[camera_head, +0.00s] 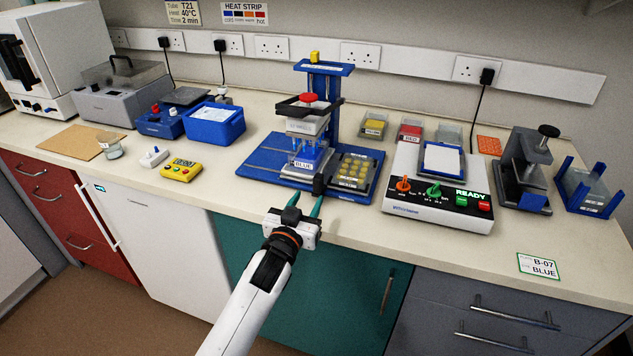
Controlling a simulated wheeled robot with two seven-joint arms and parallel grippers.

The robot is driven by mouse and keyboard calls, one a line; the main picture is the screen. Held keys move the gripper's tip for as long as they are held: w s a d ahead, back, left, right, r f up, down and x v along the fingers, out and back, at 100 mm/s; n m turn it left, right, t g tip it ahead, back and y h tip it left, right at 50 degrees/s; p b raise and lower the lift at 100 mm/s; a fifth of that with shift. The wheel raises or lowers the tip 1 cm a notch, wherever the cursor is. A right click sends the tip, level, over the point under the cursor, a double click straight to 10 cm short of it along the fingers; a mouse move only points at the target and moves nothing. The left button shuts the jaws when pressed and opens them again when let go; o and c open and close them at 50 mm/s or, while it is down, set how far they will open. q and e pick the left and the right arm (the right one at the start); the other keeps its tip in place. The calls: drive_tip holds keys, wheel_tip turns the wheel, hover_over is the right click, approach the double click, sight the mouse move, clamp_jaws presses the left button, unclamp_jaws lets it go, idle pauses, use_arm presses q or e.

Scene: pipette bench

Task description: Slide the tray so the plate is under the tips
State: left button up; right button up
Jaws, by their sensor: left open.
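A blue press stand (330,85) stands on a blue base (262,165) in the middle of the bench. Its head (307,122) has a red knob, and bluish tips (305,148) hang below it. A block labelled BLUE (303,167) sits beneath the tips. A plate with yellow wells (355,168) is on the grey tray (365,189), to the right of the tips. A black upright handle (319,185) is at the tray's front. My left gripper (305,204) is open and empty at the bench's front edge, just in front of the handle. My right gripper is not in view.
A white device reading READY (440,195) stands close on the right. A yellow timer (181,171) and blue bin (214,124) are on the left. Small boxes (374,125) stand behind. The bench front between timer and base is clear.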

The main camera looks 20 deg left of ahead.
sight(316, 185)
use_arm(q)
drive_tip(key=w, duration=0.8)
drive_tip(key=shift+w+d, duration=0.15)
drive_tip(key=shift+d, duration=0.05)
drive_tip(key=shift+c, duration=0.5)
clamp_jaws()
